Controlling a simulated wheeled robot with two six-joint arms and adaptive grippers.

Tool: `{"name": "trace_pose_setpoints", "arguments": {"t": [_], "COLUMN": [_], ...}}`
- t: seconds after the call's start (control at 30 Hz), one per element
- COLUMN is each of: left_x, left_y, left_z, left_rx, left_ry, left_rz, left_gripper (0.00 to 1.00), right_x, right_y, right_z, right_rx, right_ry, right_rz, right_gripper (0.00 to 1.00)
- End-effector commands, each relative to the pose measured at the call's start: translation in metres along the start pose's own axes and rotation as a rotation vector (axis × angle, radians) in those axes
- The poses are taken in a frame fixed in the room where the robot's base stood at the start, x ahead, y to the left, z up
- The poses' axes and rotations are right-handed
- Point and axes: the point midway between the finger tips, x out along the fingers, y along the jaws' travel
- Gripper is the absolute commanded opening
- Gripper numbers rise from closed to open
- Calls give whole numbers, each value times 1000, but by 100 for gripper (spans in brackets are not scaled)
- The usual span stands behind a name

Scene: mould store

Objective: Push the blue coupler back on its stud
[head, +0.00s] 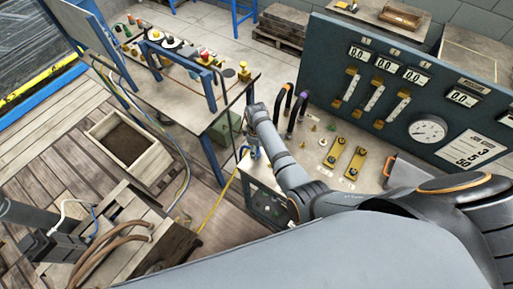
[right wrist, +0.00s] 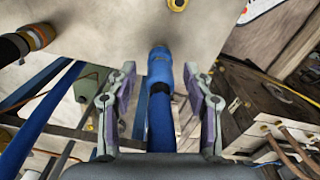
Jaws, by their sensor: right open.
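The blue coupler (right wrist: 160,68) shows in the right wrist view, on the end of a blue hose (right wrist: 161,125), with a dark band below its collar. Its upper end overlaps the edge of a pale plate, and I cannot tell whether it touches it. The stud cannot be made out. My right gripper (right wrist: 160,100) is open, one finger on each side of the coupler and hose, with visible gaps. In the head view my right gripper (head: 250,152) is small, at the bench's left edge, partly hidden by its own arm.
The blue-grey gauge panel (head: 345,85) stands behind the bench top (head: 325,125). A side table (head: 170,75) with fittings, a wooden box (head: 97,133) and a crate with brown hoses (head: 115,237) are leftward.

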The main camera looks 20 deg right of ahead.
Motion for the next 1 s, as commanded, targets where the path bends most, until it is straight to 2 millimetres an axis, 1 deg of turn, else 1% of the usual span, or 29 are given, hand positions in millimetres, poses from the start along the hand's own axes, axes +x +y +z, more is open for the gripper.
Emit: {"name": "trace_pose_setpoints", "arguments": {"t": [0.1,0.17,0.27,0.43,0.5,0.6,0.7,1.0], "left_x": [0,0,0,0,0,0,0,0], "left_y": [-1,-1,-1,0,0,0,0,0], "left_z": [1,1,1,0,0,0,0,0], "left_rx": [0,0,0,0,0,0,0,0], "left_ry": [0,-1,0,0,0,0,0,0], "left_rz": [-1,-1,-1,-1,0,0,0,0], "left_gripper": [40,40,40,40,40,40,40,40], "right_x": [0,-4,-20,-53,-63,-72,-75,-75], "right_y": [0,0,1,0,0,0,0,0], "right_z": [0,0,-1,-1,-1,0,0,0], "right_rx": [0,0,1,0,0,0,0,0], "right_ry": [0,1,2,3,2,1,0,0], "right_rz": [0,1,2,1,1,0,0,0], "right_gripper": [51,51,51,51,51,51,51,51]}}
